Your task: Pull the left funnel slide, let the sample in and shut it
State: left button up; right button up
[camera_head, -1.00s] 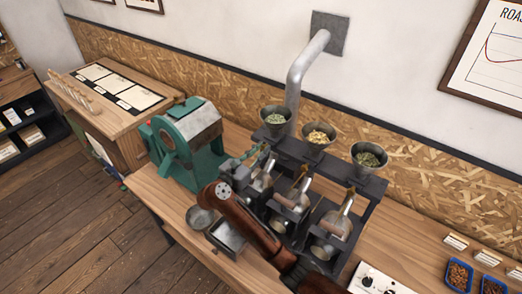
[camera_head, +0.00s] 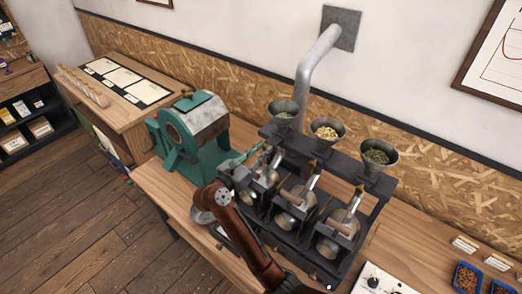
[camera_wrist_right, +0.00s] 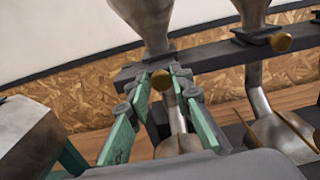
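The left funnel (camera_head: 283,113) stands on the dark rack and holds some greenish beans; their level is hard to judge. Its brass slide knob (camera_wrist_right: 160,82) shows below the funnel outlet in the right wrist view. My right gripper (camera_head: 261,152) reaches it from the front left, its green fingers (camera_wrist_right: 162,84) close on both sides of the knob. The slide appears pushed in, its knob in line with the other two. A metal scoop-like vessel (camera_head: 266,177) sits below the left outlet; its contents are unclear. My left gripper is out of view.
The middle funnel (camera_head: 327,130) holds pale beans, the right funnel (camera_head: 378,155) green ones. A green roaster (camera_head: 192,137) stands close left of my right gripper. Blue trays of beans (camera_head: 467,277) lie at the lower right. A steel pipe (camera_head: 312,78) rises behind the rack.

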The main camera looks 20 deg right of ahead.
jog(key=o, duration=0.3)
jog(key=shift+r, duration=5)
